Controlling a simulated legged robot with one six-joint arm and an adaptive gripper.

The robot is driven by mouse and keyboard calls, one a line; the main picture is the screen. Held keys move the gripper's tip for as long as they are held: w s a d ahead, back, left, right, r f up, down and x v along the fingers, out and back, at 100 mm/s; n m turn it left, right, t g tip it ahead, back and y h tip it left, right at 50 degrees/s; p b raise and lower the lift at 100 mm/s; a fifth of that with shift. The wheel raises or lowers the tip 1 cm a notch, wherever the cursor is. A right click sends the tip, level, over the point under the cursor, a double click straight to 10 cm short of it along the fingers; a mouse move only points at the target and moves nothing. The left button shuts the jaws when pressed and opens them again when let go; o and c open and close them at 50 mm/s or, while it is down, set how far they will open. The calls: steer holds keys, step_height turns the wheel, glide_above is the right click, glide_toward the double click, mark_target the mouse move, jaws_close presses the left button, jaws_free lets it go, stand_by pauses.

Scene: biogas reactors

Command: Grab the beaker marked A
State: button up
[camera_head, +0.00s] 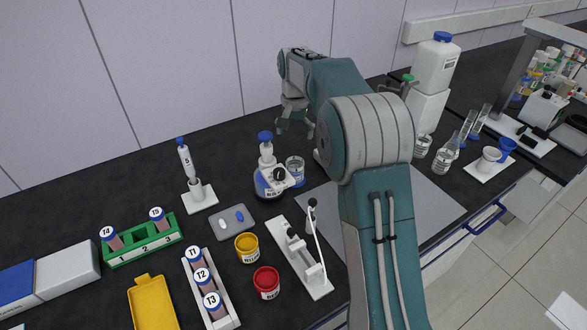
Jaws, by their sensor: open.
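A clear glass beaker (295,171) with bluish contents stands on the dark bench, just right of a bottle-top dispenser (268,178). More clear glassware stands to the right of my arm: one beaker (422,146) and a flask-like vessel (443,157). No letter A is legible on any of them, so I cannot tell which is marked A. My gripper (296,126) is open and empty, pointing down above and behind the beaker beside the dispenser. It appears apart from that beaker. My arm hides part of the bench.
A white stand with a lever (300,262), a yellow jar (247,248), a red jar (267,282) and a small grey tray (232,221) stand in front. A pipette stand (199,197) and green tube rack (143,240) are left. A white canister (436,65) stands back right.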

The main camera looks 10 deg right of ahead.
mark_target(295, 163)
step_height(295, 163, down, 11)
steer(key=shift+s+r, duration=0.1)
stand_by(0.4)
steer(key=c, duration=1.2)
steer(key=shift+c, duration=0.2)
